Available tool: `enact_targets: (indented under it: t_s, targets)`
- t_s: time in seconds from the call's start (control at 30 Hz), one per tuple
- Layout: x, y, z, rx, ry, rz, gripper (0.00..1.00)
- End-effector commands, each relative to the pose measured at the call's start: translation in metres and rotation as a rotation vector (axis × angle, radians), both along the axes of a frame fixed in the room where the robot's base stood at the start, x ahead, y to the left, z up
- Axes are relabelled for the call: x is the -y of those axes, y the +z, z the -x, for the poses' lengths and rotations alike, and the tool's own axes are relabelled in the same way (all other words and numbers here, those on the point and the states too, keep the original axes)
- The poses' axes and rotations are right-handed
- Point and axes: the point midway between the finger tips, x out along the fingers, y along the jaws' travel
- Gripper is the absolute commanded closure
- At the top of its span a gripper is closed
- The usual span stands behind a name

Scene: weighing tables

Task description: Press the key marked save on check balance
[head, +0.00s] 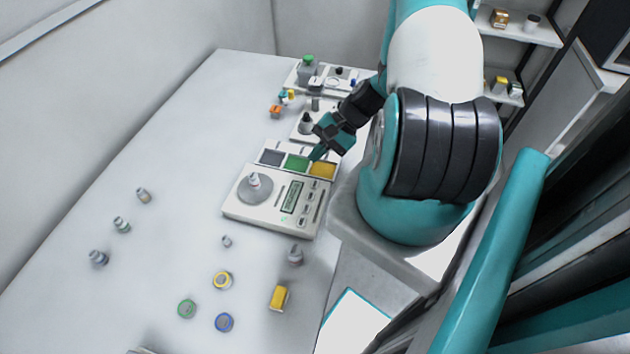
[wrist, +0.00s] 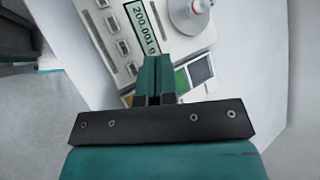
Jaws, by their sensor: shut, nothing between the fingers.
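A white balance (head: 240,207) stands on the table with a round pan, a display (head: 292,197) and a column of small keys (head: 308,202) at its right side. I cannot read a name on it. A small weight (head: 254,180) sits on the pan. In the wrist view the display (wrist: 142,27) reads 200.001 g, and light keys (wrist: 116,36) lie beside it. The key markings are too small to read, so I cannot tell which is save. My gripper (head: 316,154) is shut and empty, above the coloured tray just behind the balance; its fingertips (wrist: 155,62) show in the wrist view.
A tray with grey, green (head: 297,162) and yellow sections adjoins the balance's back. Behind it stand a dark-knobbed item (head: 306,122) and a green-capped bottle (head: 308,64). Several weights, round coloured items and a yellow block (head: 279,298) lie in front. The table's left side is mostly clear.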

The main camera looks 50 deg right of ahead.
Motion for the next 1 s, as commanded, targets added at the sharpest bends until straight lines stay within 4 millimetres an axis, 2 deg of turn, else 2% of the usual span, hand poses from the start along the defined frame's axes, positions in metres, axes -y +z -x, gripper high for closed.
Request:
enact_targets:
  t_s: [0.17,0.37,0.8,1.0]
  targets:
    - [0.0,-0.001,0.0,0.0,0.002,0.0,1.0]
    - [-0.001,-0.012,0.0,0.0,0.003,0.001,1.0]
    - [-0.001,-0.071,0.0,0.0,0.003,0.001,1.0]
    - [0.0,-0.087,0.0,0.0,0.004,0.001,1.0]
